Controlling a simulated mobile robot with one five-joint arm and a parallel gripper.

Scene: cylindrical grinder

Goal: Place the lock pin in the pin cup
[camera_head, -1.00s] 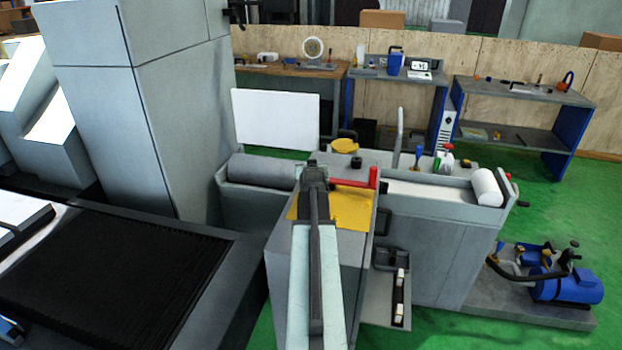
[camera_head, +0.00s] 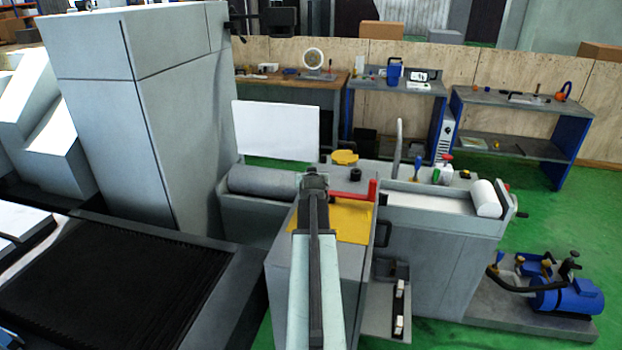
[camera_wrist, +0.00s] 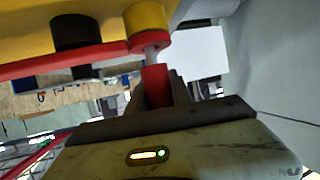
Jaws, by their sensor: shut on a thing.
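In the wrist view my gripper (camera_wrist: 157,88) is shut on a red piece (camera_wrist: 155,86), which looks like the lock pin's handle. A short grey shaft (camera_wrist: 150,53) runs from it to the end of a red bar beside a yellow cylinder (camera_wrist: 146,20). I cannot tell whether the shaft sits in the bar or only touches it. In the head view my gripper (camera_head: 314,182) is above the machine's yellow plate (camera_head: 345,222), left of the red bar (camera_head: 352,190); the pin is hidden there. A small black cylinder (camera_head: 355,174) stands behind the bar; I cannot tell whether it is the pin cup.
A grey grinding roll (camera_head: 262,180) lies left of my gripper and a white cylinder (camera_head: 487,198) is at the right end. A yellow knob (camera_head: 344,157) and a tall grey lever (camera_head: 397,143) stand behind.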

